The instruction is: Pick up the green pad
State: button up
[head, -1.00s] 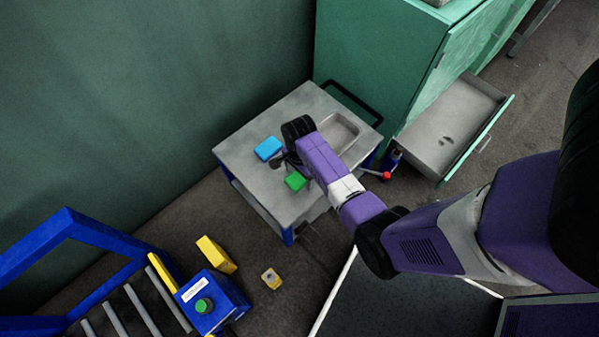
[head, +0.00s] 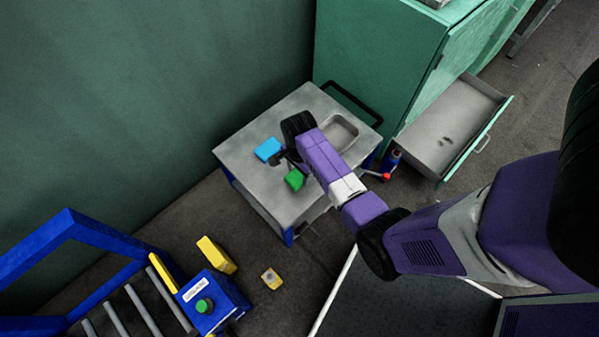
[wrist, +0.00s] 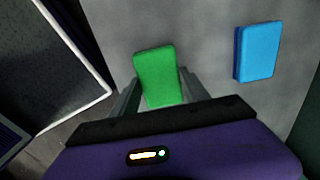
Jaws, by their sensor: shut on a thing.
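The green pad (head: 294,180) is at the near edge of the grey cart top in the head view, partly hidden by my arm. In the wrist view the green pad (wrist: 158,76) sits between the two fingers of my gripper (wrist: 158,92), which are shut on its sides. In the head view my gripper (head: 286,168) reaches down beside the pad. I cannot tell whether the pad touches the cart top or is slightly above it.
A blue pad (head: 268,149) lies close by on the cart top (head: 245,160); it also shows in the wrist view (wrist: 258,50). A metal tray (head: 343,130) is on the cart behind my arm. An open drawer (head: 440,125) juts from the green cabinet (head: 385,60) at right.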

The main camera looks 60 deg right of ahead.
aim_at(299, 175)
notch_tip(299, 175, up, 18)
jog(key=p, duration=0.3)
